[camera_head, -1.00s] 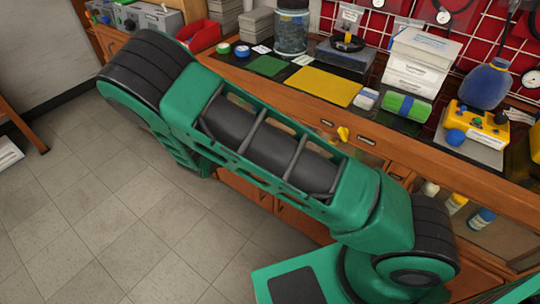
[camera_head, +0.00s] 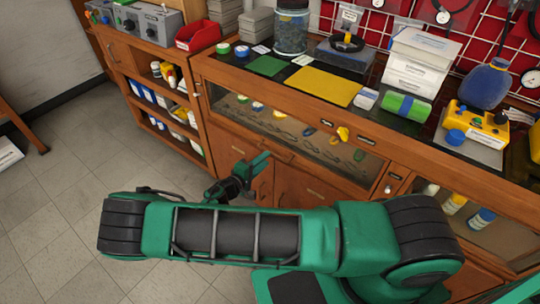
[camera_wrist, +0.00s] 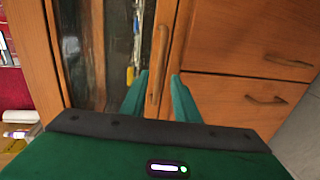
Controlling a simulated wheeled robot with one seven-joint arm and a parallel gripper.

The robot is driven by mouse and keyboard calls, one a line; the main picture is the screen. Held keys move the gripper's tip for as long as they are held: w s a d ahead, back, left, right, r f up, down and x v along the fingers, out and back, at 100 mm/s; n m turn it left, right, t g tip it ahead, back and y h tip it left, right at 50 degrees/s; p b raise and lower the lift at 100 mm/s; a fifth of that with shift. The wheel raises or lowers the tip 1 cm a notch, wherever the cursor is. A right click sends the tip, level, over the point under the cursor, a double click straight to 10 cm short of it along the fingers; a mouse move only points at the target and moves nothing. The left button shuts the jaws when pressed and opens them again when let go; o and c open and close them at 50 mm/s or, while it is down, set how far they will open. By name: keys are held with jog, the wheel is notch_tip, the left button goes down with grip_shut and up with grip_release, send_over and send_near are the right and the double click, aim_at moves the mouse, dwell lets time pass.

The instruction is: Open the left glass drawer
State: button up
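The left glass drawer (camera_head: 288,124) is the wide wooden-framed drawer with a glass front under the bench top in the head view. It looks shut, with small coloured items behind the glass. My gripper (camera_head: 263,158) is at the lower front of this drawer. In the wrist view, the wooden drawer handle (camera_wrist: 163,42) stands upright in the picture, and the two green fingers of my gripper (camera_wrist: 160,76) are apart, one on each side of its line. I cannot tell whether they touch it. The drawer glass (camera_wrist: 88,50) is left of the handle there.
Cabinet doors (camera_head: 305,188) are below the drawer, and their handles (camera_wrist: 267,99) show in the wrist view. A second glass-fronted compartment with bottles (camera_head: 480,218) is at the right. Open shelves (camera_head: 165,95) stand at the left. The tiled floor (camera_head: 55,200) is clear.

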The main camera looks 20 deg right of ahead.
jog(key=shift+x, duration=3.1)
